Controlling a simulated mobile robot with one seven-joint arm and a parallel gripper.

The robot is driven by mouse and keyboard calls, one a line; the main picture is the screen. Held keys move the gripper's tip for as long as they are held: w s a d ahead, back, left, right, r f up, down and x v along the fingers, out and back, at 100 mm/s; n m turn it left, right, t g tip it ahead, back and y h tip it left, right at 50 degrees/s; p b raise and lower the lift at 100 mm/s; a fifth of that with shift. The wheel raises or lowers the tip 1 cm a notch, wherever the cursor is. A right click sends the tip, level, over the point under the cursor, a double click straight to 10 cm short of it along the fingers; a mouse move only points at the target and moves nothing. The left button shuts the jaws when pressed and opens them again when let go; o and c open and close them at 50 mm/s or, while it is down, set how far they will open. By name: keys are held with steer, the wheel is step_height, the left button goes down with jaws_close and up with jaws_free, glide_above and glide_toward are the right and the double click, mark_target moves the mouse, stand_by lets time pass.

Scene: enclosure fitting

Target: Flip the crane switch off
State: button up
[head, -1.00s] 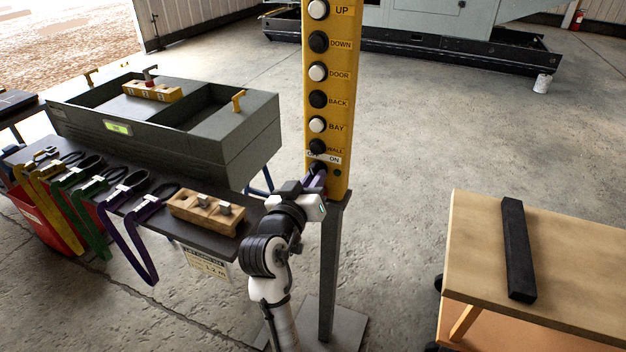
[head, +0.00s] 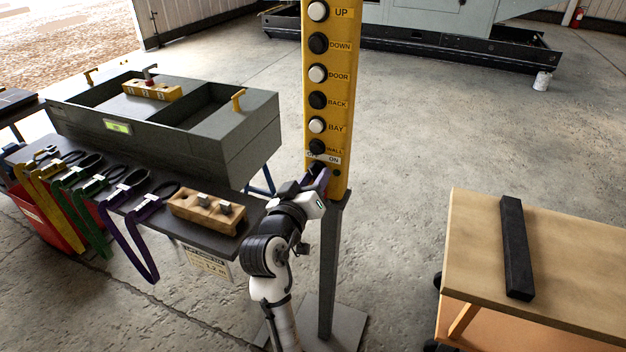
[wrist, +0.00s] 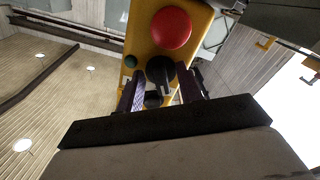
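The crane switch, a black knob (wrist: 160,70) with a small grey lever, sits on the yellow control box (wrist: 199,18), beside a large red button (wrist: 171,28). In the wrist view my gripper's two purple fingers (wrist: 160,88) stand apart, one on each side of the knob. The gripper looks open around it; I cannot tell whether a finger touches the knob.
The yellow box stands on a grey post (head: 328,265), with several black and white buttons above the switch. A dark table (head: 200,236) with coloured straps and a wooden block (head: 206,210) is close at left. A wooden cart (head: 575,260) stands at right. Floor between is clear.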

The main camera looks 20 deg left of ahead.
steer(key=s+p, duration=0.3)
steer(key=s, duration=1)
steer(key=shift+s+a, duration=0.2)
steer(key=shift+s, duration=0.2)
